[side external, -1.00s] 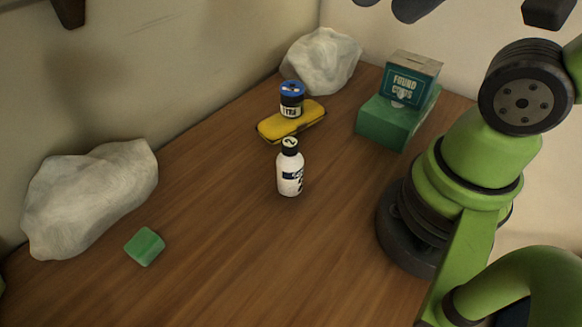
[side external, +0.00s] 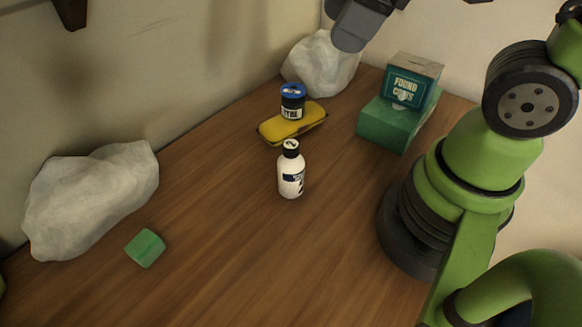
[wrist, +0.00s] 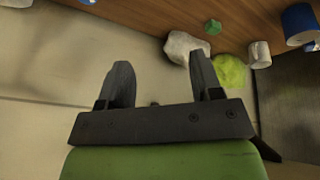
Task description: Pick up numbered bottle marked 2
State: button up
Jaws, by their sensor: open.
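The white bottle (side external: 291,178) with a black cap and a dark label band stands upright on the wooden bench in the side view. A 2 shows on its cap. My gripper (wrist: 161,70) is open and empty in the wrist view, its two dark fingers wide apart. A grey part of my arm's end shows at the top of the side view, well above the bench and apart from the bottle; the fingertips are not clear there. In the wrist view I cannot tell which item is the bottle.
A blue-lidded jar (side external: 292,101) stands on a yellow case (side external: 297,124) just behind the bottle. A found-coins box (side external: 411,80) sits on a green box (side external: 390,122) at right. Pale rocks (side external: 92,200) lie along the wall. A green block (side external: 145,248) lies front left. The front bench is clear.

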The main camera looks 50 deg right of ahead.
jog(key=w+a+f+n+g, duration=0.1)
jog(key=w+f+n+g, duration=0.3)
jog(key=n, duration=0.7)
jog(key=n+h, duration=0.2)
jog(key=n, duration=0.7)
send_near(291, 144)
jog(key=shift+w+d+f, duration=0.15)
jog(key=shift+d, duration=0.4)
jog(key=shift+f, duration=0.35)
notch_tip(291, 144, down, 3)
jog(key=shift+f+n, duration=0.25)
jog(key=shift+n, duration=0.05)
jog(key=shift+a+f, duration=0.2)
jog(key=shift+f, duration=1.3)
jog(key=shift+a+f, duration=0.2)
jog(key=shift+f, duration=1.3)
jog(key=shift+c, duration=0.3)
grip_shut()
